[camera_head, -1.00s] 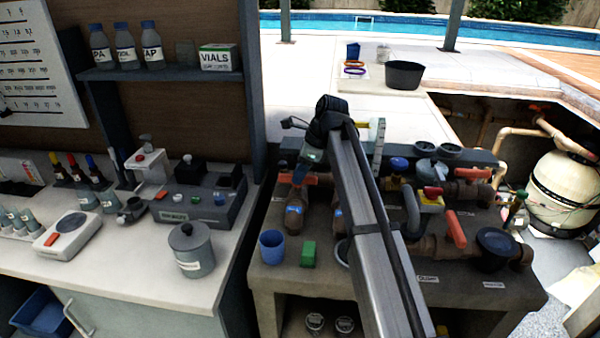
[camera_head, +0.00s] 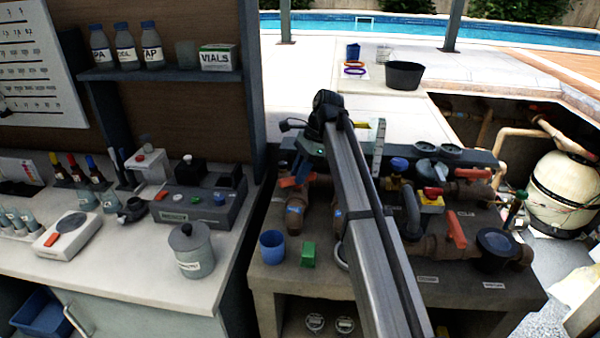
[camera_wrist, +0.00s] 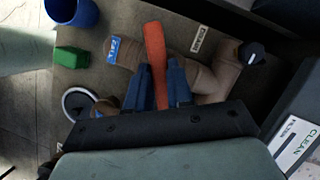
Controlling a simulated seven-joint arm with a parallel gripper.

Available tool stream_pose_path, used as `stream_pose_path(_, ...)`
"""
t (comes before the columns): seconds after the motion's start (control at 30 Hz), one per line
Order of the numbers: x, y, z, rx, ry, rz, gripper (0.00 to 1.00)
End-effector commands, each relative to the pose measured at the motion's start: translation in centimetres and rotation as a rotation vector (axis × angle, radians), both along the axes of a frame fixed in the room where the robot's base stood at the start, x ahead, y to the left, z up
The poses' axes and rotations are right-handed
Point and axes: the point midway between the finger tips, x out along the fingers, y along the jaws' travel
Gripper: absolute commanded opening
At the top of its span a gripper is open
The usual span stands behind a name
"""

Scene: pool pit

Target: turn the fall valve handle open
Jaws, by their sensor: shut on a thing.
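The orange valve handle (camera_wrist: 154,45) shows in the wrist view between my gripper's two blue fingers, its far end sticking out past the tips. My gripper (camera_wrist: 160,72) is shut on this handle. The handle sits over a brown pipe (camera_wrist: 212,84) with a blue tag (camera_wrist: 119,52). A small label (camera_wrist: 200,39) lies on the bench beside it, too blurred to read. In the head view, my gripper (camera_head: 304,168) is at the left of the pipework, and part of the orange handle (camera_head: 292,181) shows beside it. My arm hides some of the valve.
A blue cup (camera_head: 272,247) and a green block (camera_head: 308,254) stand at the bench's front left. Another orange handle (camera_head: 456,230), a red-and-yellow knob (camera_head: 432,196) and a black round cap (camera_head: 497,248) are to the right. A grey lidded pot (camera_head: 191,252) stands on the left counter.

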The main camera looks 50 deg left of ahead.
Motion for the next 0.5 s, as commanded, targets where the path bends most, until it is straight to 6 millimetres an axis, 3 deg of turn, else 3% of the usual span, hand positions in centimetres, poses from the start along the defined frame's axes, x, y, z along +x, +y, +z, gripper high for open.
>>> stream_pose_path(0.5, 0.05, 0.24, 0.06, 0.001, -0.001, 0.258, 0.00)
